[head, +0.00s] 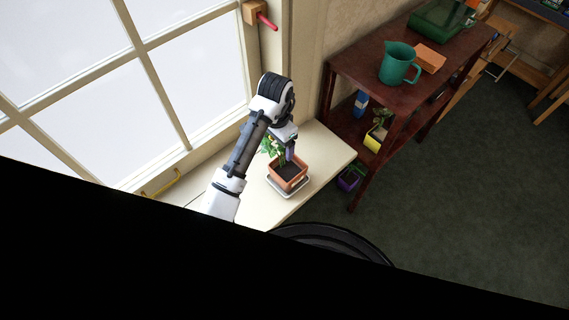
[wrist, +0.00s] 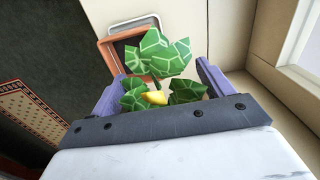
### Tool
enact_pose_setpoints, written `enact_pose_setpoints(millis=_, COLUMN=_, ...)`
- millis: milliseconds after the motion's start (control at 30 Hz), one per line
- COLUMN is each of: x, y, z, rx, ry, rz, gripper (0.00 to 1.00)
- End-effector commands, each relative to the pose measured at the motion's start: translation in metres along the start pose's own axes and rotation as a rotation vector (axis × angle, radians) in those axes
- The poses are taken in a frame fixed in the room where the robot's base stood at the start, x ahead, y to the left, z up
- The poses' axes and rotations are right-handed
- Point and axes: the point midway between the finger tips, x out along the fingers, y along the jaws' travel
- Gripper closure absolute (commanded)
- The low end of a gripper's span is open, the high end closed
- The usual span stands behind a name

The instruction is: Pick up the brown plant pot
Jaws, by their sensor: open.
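The brown plant pot (head: 289,184), square and terracotta-coloured, stands upright on a white saucer (head: 305,184) on a cream ledge by the window. Its dark soil shows, and a leafy green plant (head: 269,147) rises at its far left side. My gripper (head: 289,156) is above the pot, pointing down. In the wrist view, my open gripper (wrist: 160,80) has green leaves (wrist: 155,52) and a yellow bit (wrist: 155,98) between or just beyond its fingers. The pot's rim (wrist: 108,50) shows past the left finger. I cannot tell whether a finger touches the plant.
A dark red shelf unit (head: 395,95) stands right of the ledge, holding a green jug (head: 398,65), an orange block (head: 430,58) and a yellow pot (head: 374,139). A purple pot (head: 350,180) is low down. The ledge (head: 330,155) is clear right of the pot.

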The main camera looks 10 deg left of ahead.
Motion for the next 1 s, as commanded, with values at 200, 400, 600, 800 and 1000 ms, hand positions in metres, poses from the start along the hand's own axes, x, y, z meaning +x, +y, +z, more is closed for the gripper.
enact_pose_setpoints(millis=200, x=-0.0005, y=0.0001, z=-0.0001, rx=0.0, ry=0.0, rz=0.0, gripper=0.36)
enact_pose_setpoints(millis=400, x=-0.0006, y=0.0001, z=-0.0001, rx=0.0, ry=0.0, rz=0.0, gripper=0.62)
enact_pose_setpoints(millis=600, x=-0.0006, y=0.0002, z=-0.0001, rx=0.0, ry=0.0, rz=0.001, gripper=0.88)
enact_pose_setpoints(millis=800, x=-0.0012, y=0.0001, z=-0.0001, rx=0.001, ry=0.001, rz=0.0, gripper=1.0)
enact_pose_setpoints(millis=1000, x=-0.0038, y=-0.0002, z=-0.0001, rx=0.001, ry=0.001, rz=-0.001, gripper=1.0)
